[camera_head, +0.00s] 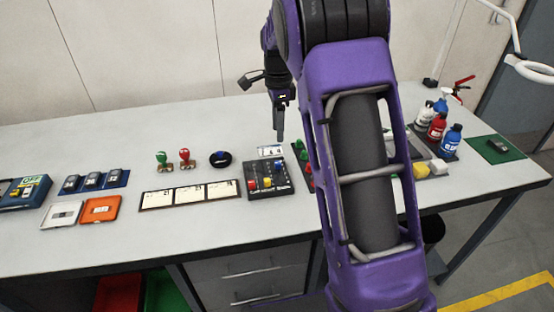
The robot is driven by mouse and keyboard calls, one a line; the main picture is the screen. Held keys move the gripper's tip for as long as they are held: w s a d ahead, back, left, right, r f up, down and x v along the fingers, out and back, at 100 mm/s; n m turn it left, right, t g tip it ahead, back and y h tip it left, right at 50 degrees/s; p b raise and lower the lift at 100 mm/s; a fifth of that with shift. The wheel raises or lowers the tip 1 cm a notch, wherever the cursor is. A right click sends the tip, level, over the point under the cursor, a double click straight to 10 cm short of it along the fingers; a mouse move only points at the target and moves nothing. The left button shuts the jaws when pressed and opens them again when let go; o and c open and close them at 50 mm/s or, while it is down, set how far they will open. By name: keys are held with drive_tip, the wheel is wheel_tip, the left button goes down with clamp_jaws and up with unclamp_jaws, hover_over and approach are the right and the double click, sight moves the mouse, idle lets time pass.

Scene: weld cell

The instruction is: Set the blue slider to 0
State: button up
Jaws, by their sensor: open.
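A dark slider panel (286,188) lies on the table near the middle of the view, with small coloured knobs on it. The blue slider (278,167) is near the panel's far side, while the red and yellow knobs sit nearer its front. The scale marks are too small to read. A small label card (270,151) stands at the panel's back edge. My gripper (280,138) points down above and behind the panel, apart from it. It is open and seems empty; its fingers overlap in this view.
My arm hides the table right of the panel. Left are three white cards (190,193), a green stamp (162,158), a red stamp (184,157) and a round black item (220,159). Several bottles (437,126) stand at right. The table's back left is clear.

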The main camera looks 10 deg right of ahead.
sight(278, 162)
wheel_tip(278, 162, down, 12)
drive_tip(key=shift+r+b, duration=0.2)
drive_tip(key=shift+b, duration=0.1)
drive_tip(key=shift+c, duration=0.3)
drive_tip(key=shift+w, duration=0.1)
clamp_jaws()
idle(1.0)
